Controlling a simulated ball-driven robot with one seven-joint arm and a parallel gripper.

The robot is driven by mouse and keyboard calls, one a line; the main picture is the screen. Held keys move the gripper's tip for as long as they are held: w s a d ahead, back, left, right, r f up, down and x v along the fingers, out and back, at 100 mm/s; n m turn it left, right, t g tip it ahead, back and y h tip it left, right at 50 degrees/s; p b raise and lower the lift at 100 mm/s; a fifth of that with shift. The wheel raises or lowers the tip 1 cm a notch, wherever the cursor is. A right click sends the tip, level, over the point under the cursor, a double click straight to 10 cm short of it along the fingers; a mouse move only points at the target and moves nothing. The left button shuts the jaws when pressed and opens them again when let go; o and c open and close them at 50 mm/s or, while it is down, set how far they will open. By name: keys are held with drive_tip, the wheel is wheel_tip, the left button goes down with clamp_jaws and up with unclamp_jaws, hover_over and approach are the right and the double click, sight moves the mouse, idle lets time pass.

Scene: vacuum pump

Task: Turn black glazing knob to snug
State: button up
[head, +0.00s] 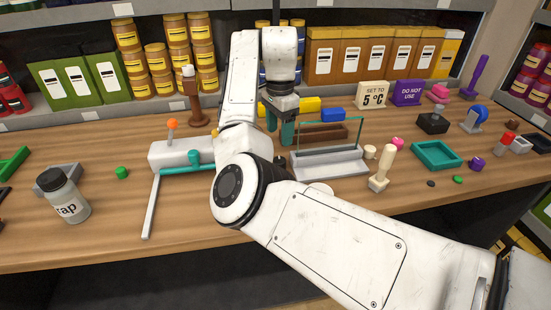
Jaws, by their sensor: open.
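My gripper (280,128) points down over the middle of the bench, with its two teal fingers apart and nothing seen between them. A clear pane with teal edges (330,138) stands upright in a pale grey holder (335,164), just right of and in front of my gripper. A brown block (325,133) lies behind the pane. I cannot make out a black knob on this glazing; my gripper and arm hide part of the area. A small black disc (431,183) lies on the bench to the right, apart from my gripper.
A white pump-like body (180,154) with a teal fitting and a grey bar stands left of my arm. A teal tray (437,155) and a cream-handled stamp (382,168) are to the right. Signs and boxes line the back. Bare wood (105,218) shows at front left.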

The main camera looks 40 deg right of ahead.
sight(279, 160)
wheel_tip(279, 160, down, 10)
drive_tip(key=shift+r+p, duration=0.2)
drive_tip(key=shift+p, duration=0.1)
drive_tip(key=shift+c, duration=0.4)
drive_tip(key=c, duration=1)
drive_tip(key=shift+m, duration=0.3)
drive_tip(key=m+p, duration=0.1)
drive_tip(key=m, duration=0.3)
drive_tip(key=shift+r+m, duration=0.1)
drive_tip(key=shift+m, duration=0.2)
drive_tip(key=shift+m+p, duration=0.4)
drive_tip(key=shift+m, duration=2.2)
